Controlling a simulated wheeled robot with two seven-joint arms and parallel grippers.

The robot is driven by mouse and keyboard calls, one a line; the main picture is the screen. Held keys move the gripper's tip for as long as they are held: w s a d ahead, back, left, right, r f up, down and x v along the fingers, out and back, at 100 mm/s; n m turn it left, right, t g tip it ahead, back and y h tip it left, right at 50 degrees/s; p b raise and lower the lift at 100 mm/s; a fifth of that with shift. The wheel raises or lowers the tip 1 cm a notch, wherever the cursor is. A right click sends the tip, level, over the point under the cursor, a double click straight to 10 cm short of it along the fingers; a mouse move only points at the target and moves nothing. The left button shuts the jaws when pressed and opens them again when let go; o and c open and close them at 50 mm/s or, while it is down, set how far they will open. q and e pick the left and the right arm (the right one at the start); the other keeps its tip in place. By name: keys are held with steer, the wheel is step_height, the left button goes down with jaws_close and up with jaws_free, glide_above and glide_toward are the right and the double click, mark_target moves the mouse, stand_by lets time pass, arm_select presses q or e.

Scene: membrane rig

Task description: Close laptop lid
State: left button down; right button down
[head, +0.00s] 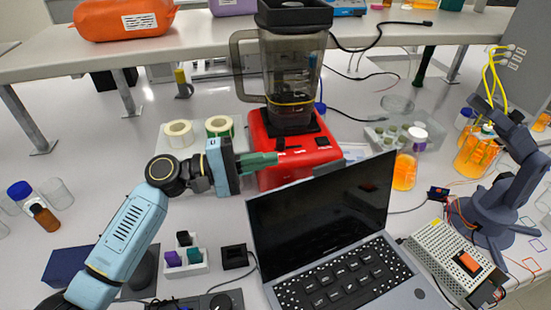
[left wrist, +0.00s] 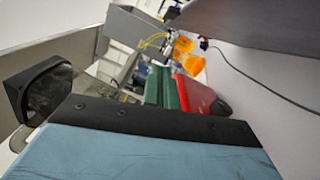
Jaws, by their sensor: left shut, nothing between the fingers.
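The laptop (head: 335,240) stands open on the table at the centre right, with its dark screen (head: 325,210) raised and its keyboard (head: 345,280) facing the front. My left gripper (head: 272,159) is up behind and left of the screen's top left corner, in front of the red blender base. Its green fingers are shut and empty, and look apart from the lid. The green fingers also show in the left wrist view (left wrist: 165,88). A dark flat panel at the top right there may be the lid. My right gripper is not in view.
A blender (head: 290,100) with a red base stands behind the laptop. A small dark blue robot arm (head: 490,205) and a metal power supply (head: 450,262) stand at the right. A white rack (head: 185,258) and small black box (head: 235,257) sit left of the laptop.

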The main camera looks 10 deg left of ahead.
arm_select(q)
steer(key=d+r+p, duration=0.1)
steer(key=d+p, duration=0.2)
steer(key=d, duration=0.6)
steer(key=shift+d+r+p, duration=0.25)
steer(key=shift+d+p, duration=0.1)
steer(key=shift+s, duration=0.15)
